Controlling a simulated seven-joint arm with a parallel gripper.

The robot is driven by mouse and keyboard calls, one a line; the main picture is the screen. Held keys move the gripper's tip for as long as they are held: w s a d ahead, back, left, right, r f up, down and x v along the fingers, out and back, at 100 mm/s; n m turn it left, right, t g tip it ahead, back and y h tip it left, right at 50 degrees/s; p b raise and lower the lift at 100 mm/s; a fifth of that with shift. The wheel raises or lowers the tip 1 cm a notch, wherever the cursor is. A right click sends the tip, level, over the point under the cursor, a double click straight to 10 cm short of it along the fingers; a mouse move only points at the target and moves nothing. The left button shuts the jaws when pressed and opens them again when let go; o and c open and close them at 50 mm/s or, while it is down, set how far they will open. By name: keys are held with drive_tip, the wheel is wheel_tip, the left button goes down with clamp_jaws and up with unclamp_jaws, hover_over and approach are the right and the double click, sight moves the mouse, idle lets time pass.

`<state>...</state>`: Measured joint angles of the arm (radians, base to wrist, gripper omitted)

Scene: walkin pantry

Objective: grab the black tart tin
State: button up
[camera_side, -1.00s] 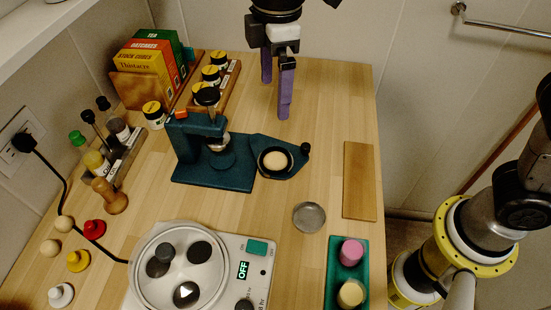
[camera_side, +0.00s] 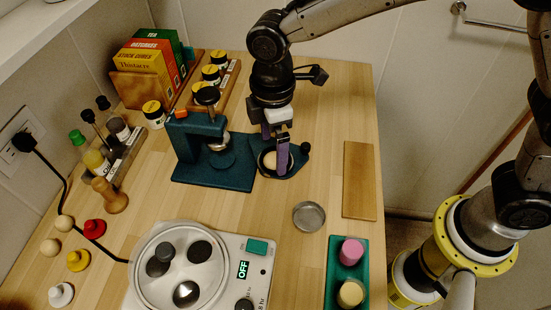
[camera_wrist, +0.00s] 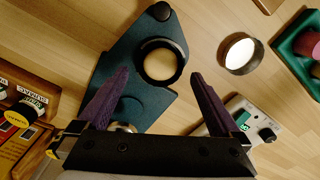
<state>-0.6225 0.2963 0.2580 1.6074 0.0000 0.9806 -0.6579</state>
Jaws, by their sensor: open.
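The black tart tin (camera_side: 262,163) is a dark ring with a pale disc inside. It sits on the flat plate of the teal press (camera_side: 211,168). In the wrist view the tin (camera_wrist: 139,62) shows ahead, between the lines of the two fingers. My gripper (camera_side: 274,156) is open, with its purple fingers pointing down over the tin. One finger hides the tin's right part in the side view. In the wrist view my gripper (camera_wrist: 160,74) has nothing between its fingertips. I cannot tell how far the tips are above the tin.
The press head stands close left of my gripper. A shallow grey metal dish (camera_side: 309,216) lies to the front right. A wooden board (camera_side: 359,181) and a green tray (camera_side: 333,285) lie at the right. Jars (camera_side: 211,75) stand behind.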

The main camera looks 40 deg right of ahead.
drive_tip(key=shift+f, duration=1.25)
drive_tip(key=c, duration=1.3)
drive_tip(key=shift+r, duration=0.1)
